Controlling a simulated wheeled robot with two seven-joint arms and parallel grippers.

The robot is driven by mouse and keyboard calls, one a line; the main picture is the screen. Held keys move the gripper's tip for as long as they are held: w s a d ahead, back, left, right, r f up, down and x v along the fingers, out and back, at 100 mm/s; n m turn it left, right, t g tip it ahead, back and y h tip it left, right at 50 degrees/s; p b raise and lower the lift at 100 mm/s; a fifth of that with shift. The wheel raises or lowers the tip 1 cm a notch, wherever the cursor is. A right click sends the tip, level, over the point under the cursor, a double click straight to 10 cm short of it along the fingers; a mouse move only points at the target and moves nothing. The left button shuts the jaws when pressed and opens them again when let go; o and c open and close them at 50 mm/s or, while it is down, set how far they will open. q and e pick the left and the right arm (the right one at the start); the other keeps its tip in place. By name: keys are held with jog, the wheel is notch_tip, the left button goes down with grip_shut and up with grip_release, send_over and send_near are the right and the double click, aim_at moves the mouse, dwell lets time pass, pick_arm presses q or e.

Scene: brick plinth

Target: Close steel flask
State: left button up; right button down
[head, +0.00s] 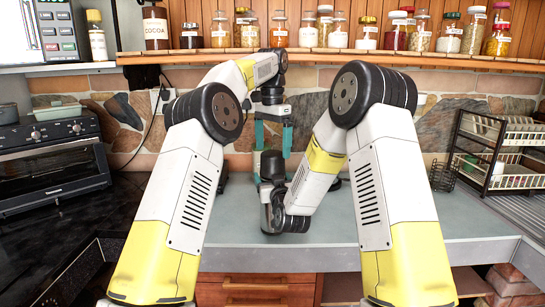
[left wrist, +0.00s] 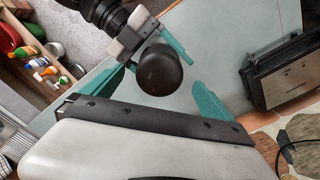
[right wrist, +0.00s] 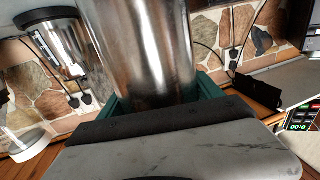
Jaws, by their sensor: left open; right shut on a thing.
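The steel flask (right wrist: 145,50) is a shiny metal cylinder, large in the right wrist view. My right gripper (right wrist: 158,97) is shut around its body, with a teal finger on each side. A dark rounded top (left wrist: 158,70) shows in the left wrist view beside the right gripper's teal finger. It hides the body beneath, and I cannot tell whether it is seated tight. My left gripper (head: 273,148) points down from above, open, its teal fingers on either side of the dark top without visibly gripping it. The right gripper is mostly hidden in the head view.
A toaster oven (head: 52,160) stands at the left and a dish rack (head: 500,150) at the right. A shelf (head: 345,57) of jars runs above my left arm.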

pick_arm(q)
jog(key=shift+r, duration=0.45)
pick_arm(e)
grip_release()
jog(key=shift+s, duration=0.1)
jog(key=v, duration=0.7)
jog(key=shift+s, duration=0.3)
